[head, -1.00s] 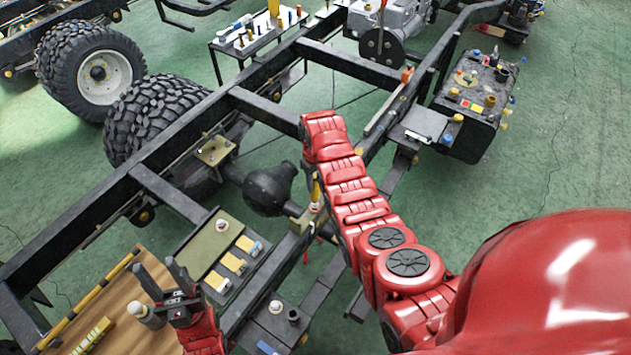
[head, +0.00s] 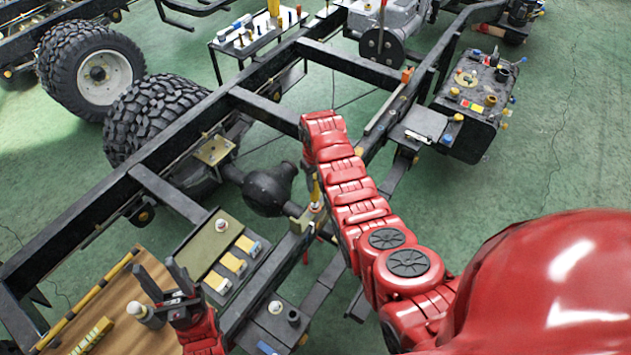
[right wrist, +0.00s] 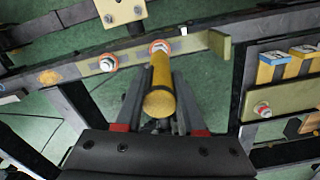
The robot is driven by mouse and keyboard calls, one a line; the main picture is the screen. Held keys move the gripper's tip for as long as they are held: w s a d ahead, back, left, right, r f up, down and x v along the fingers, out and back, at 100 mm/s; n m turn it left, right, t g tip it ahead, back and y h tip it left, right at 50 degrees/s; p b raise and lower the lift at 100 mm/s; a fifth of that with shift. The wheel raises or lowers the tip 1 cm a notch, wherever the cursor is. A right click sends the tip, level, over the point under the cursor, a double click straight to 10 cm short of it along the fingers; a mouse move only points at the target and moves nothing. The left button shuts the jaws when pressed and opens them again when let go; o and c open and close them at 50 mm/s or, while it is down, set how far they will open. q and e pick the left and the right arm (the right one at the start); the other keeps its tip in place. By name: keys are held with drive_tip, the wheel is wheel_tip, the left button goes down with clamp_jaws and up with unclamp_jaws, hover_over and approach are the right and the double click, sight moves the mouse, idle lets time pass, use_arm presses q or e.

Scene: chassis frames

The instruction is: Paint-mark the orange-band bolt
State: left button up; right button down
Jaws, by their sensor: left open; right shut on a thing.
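My right gripper (right wrist: 160,115) is shut on a yellow paint marker (right wrist: 160,90), which points away from the wrist camera. The marker's far end overlaps a white-topped bolt with an orange-red band (right wrist: 160,47) on the metal rail; I cannot tell whether they touch. A second white-topped bolt (right wrist: 108,63) with a reddish band sits left of it on the same rail. In the head view the marker (head: 315,188) stands above the rail beside my right arm, which hides the right gripper. My left gripper (head: 161,279) is open and empty at the lower left.
A bolt with a pinkish band (right wrist: 262,109) is on a plate at the right, near yellow blocks (right wrist: 275,68). In the head view an olive panel (head: 205,245) carries yellow blocks, with a wooden board (head: 130,335) below it. The black chassis rails (head: 100,212) run diagonally.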

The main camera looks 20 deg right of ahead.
sight(315, 175)
drive_tip(key=shift+f, duration=0.25)
idle(0.4)
drive_tip(key=shift+r, duration=0.1)
drive_tip(key=shift+r, duration=0.95)
drive_tip(key=shift+r+p, duration=0.1)
drive_tip(key=shift+p, duration=0.2)
wheel_tip(315, 175, up, 4)
drive_tip(key=shift+f+p, duration=0.1)
drive_tip(key=shift+p, duration=0.55)
drive_tip(key=shift+r, duration=0.5)
